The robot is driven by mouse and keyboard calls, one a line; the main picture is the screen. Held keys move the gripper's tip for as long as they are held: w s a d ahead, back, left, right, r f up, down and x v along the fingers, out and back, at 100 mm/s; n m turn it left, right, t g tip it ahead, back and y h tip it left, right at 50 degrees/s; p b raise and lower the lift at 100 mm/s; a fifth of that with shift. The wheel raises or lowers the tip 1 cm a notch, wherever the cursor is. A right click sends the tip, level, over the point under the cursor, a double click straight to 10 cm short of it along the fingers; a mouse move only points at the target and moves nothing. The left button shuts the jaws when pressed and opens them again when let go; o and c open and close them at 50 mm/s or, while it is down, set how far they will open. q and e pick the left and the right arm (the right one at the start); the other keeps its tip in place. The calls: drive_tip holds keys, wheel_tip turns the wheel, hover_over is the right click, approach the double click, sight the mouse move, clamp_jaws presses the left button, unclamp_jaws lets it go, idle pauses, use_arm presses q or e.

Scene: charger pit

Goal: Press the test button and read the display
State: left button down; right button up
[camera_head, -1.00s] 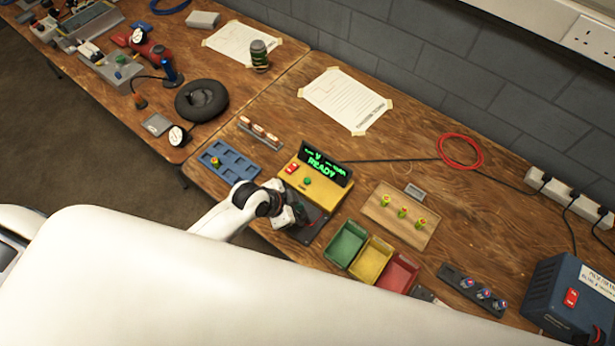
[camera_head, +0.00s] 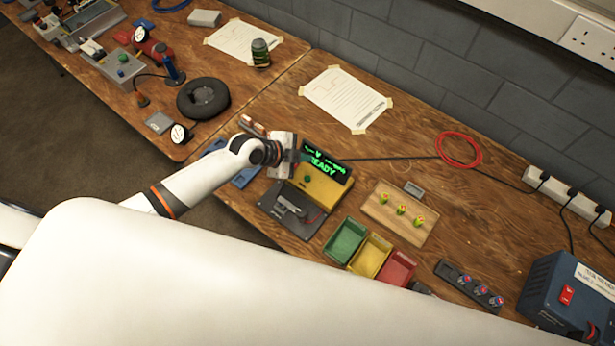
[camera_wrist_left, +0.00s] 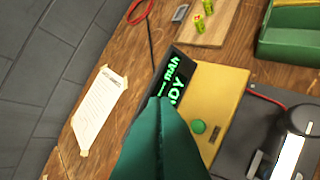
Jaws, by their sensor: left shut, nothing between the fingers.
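The display (camera_wrist_left: 176,82) and yellow case (camera_wrist_left: 222,95) also show in the left wrist view. A round green button (camera_head: 307,180) is on its sloped top, and the same button (camera_wrist_left: 198,127) is uncovered in the left wrist view. My left gripper (camera_head: 292,163) is shut and empty at the tester's left end; its fingers (camera_wrist_left: 170,105) cover part of the display in the left wrist view. The red switch is hidden. My right gripper is out of view.
A dark plate with a fixture (camera_head: 283,212) lies in front of the tester. Green (camera_head: 345,240), yellow and red bins stand to its right, beside a wooden board (camera_head: 385,215) with yellow-green pieces. A blue tray (camera_head: 245,177) is partly behind my arm.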

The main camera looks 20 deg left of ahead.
sight(307, 179)
use_arm(q)
wheel_tip(307, 179, down, 8)
drive_tip(key=b, duration=0.6)
drive_tip(key=shift+r, duration=0.1)
drive_tip(key=shift+f+b, duration=0.45)
drive_tip(key=shift+b, duration=0.1)
drive_tip(key=shift+r, duration=0.1)
idle(0.4)
idle(0.6)
drive_tip(key=shift+f+b, duration=0.45)
drive_tip(key=shift+b, duration=0.05)
drive_tip(key=shift+f+b, duration=0.4)
drive_tip(key=shift+b, duration=0.05)
idle(0.6)
drive_tip(key=shift+r, duration=0.15)
drive_tip(key=shift+r+p, duration=0.55)
drive_tip(key=shift+r, duration=0.1)
